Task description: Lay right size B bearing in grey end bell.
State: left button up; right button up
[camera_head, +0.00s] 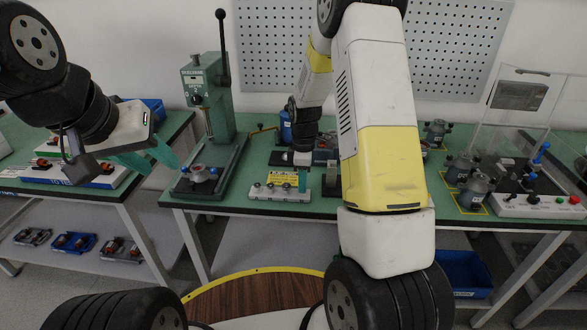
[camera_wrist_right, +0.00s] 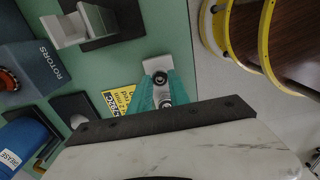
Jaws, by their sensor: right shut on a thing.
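My right gripper (camera_head: 303,188) is over the front table at a pale bearing rack (camera_head: 264,193), which has a yellow label and several small bearings. In the right wrist view its teal fingers (camera_wrist_right: 164,103) are close together around a small metallic bearing (camera_wrist_right: 166,104), partly hidden by them. Another dark-centred bearing (camera_wrist_right: 160,78) sits in the rack just beyond.
The green press (camera_head: 212,110) stands left of the rack. A blue ROTORS bin (camera_wrist_right: 32,70) and blue grease can (camera_wrist_right: 25,145) are near the right gripper. Several grey motor housings (camera_head: 475,190) and a button panel (camera_head: 540,205) stand on the right. A side table holds trays (camera_head: 75,175).

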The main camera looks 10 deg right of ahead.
jog(key=shift+r, duration=1.5)
